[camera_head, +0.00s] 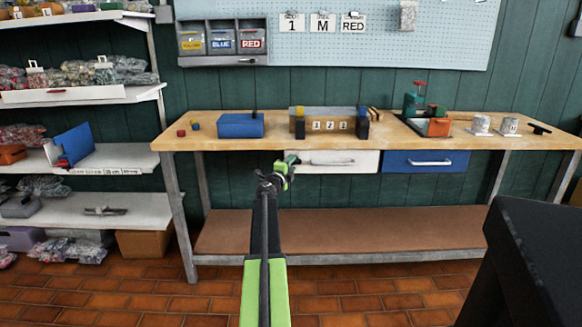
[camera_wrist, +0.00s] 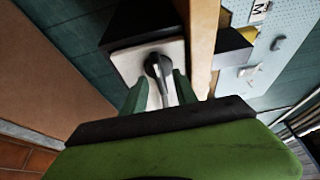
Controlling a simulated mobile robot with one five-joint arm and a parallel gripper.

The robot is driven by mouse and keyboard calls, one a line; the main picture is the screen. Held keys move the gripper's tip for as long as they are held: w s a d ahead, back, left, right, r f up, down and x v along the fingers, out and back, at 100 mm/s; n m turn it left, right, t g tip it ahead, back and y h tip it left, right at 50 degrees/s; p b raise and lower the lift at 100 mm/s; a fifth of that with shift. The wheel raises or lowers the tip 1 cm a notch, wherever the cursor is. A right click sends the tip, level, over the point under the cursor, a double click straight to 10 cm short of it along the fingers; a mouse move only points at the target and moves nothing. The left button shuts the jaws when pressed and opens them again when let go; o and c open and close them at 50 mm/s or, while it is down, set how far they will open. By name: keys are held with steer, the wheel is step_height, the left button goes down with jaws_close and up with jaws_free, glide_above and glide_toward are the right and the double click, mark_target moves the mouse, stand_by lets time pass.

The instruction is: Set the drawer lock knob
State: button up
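The white drawer (camera_head: 370,161) is under the front edge of the workbench, with a horizontal metal handle (camera_head: 333,163). My gripper (camera_head: 291,160) is at the drawer's left end, just left of the handle. In the wrist view, the two green fingers of my gripper (camera_wrist: 159,92) stand apart on either side of a curved grey metal piece in front of the white drawer front (camera_wrist: 133,64). This piece looks like the handle (camera_wrist: 158,69) seen end-on. I see no contact with the fingers. I cannot make out a separate lock knob; my gripper may hide it.
A blue drawer (camera_head: 400,166) is to the right. The workbench (camera_head: 275,141) carries a blue box (camera_head: 240,126), a block fixture (camera_head: 327,123) and a green and orange device (camera_head: 428,118). Shelving (camera_head: 120,150) stands at left. A lower brown shelf (camera_head: 350,232) runs below the drawers.

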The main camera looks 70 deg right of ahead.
steer(key=shift+d, duration=0.15)
jaws_close()
steer(key=n+t+h+b, duration=0.1)
steer(key=n+t+b, duration=0.1)
steer(key=n, duration=0.5)
steer(key=s+n+t+h+b, duration=0.1)
steer(key=n+t+b, duration=0.2)
steer(key=n, duration=0.4)
steer(key=f+n+t+h+b, duration=0.1)
steer(key=n+t+b, duration=0.2)
steer(key=n+b, duration=0.2)
steer(key=shift+s+d+n, duration=0.1)
steer(key=shift+d+n, duration=0.05)
steer(key=shift+n, duration=0.6)
steer(key=shift+s+d+n, duration=0.1)
steer(key=shift+n, duration=0.95)
